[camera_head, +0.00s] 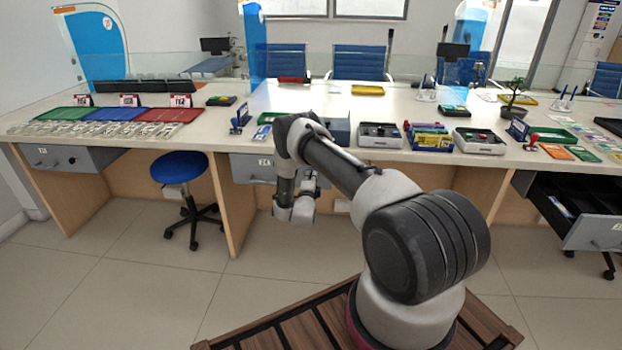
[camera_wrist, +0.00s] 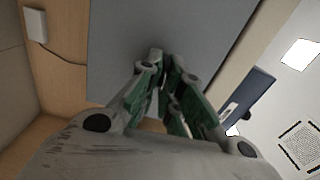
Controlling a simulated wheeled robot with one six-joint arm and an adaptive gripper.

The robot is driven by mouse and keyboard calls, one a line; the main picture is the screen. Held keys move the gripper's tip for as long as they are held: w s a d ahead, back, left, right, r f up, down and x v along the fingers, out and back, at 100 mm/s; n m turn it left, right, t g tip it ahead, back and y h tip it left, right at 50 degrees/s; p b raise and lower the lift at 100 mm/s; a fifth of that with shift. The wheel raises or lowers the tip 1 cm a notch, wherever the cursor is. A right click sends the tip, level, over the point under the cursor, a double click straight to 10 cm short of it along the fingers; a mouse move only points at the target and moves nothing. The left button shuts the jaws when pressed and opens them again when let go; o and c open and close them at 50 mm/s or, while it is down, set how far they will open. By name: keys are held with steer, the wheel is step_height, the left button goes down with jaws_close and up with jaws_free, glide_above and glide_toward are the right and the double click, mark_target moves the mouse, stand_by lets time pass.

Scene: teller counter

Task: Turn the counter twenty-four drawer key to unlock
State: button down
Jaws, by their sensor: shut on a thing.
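The grey counter drawer (camera_head: 250,165) is under the middle of the long desk in the head view, with a small number label on its front; it looks closed. Its grey front also fills the upper middle of the wrist view (camera_wrist: 118,40). My gripper (camera_wrist: 168,65) points at this front, its green-padded fingers drawn together at the face. It is shut on the small drawer key, which the fingers hide. I cannot tell the key's angle. In the head view my arm and wrist cover part of the drawer and the fingers are not clear.
A blue stool (camera_head: 179,168) stands left of the drawer. Another grey drawer (camera_head: 70,157) is at the left, and an open drawer (camera_head: 590,232) sticks out at the right. Trays and stationery, including a red tray (camera_head: 172,115), cover the desk top. The floor in front is clear.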

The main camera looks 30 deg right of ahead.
steer(key=shift+s+m, duration=0.1)
steer(key=shift+m, duration=0.3)
steer(key=c, duration=1.6)
jaws_free()
steer(key=v, duration=1.2)
